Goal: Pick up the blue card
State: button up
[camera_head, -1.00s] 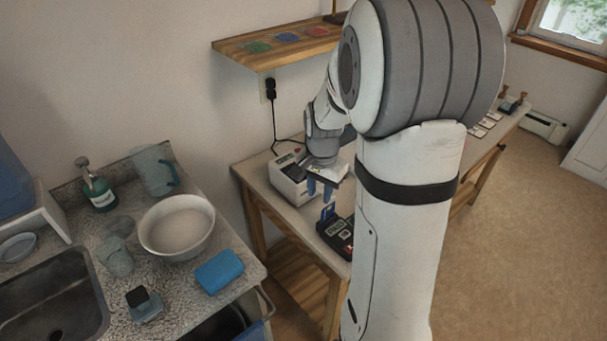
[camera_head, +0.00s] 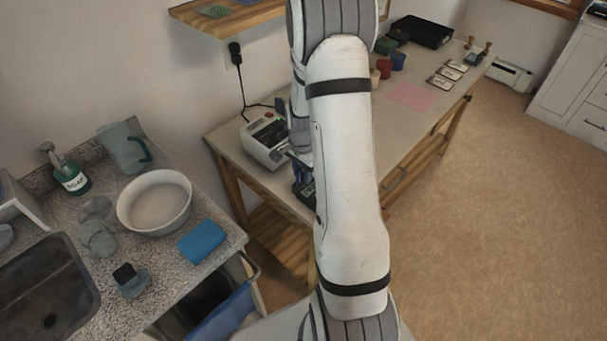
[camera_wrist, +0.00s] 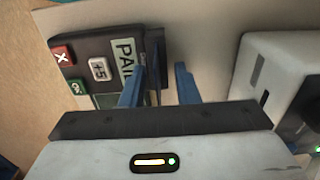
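The card reader (camera_wrist: 85,47), dark with red, white and green keys and a "PAI…" label, lies on the table in the wrist view. In the head view only a bit of the reader (camera_head: 307,192) shows beside my arm. My gripper (camera_wrist: 160,72) is open, its two blue fingers apart at the reader's slotted end. In the head view my gripper (camera_head: 301,166) is mostly hidden by my arm.
A white machine (camera_wrist: 270,70) stands close right of the fingers; it also shows in the head view (camera_head: 262,140). The counter at left holds a white bowl (camera_head: 155,200) and a blue sponge (camera_head: 202,242). A pink sheet (camera_head: 412,96) lies farther along the table.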

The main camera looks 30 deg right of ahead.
jog(key=shift+f, duration=0.1)
grip_shut()
dwell(0.5)
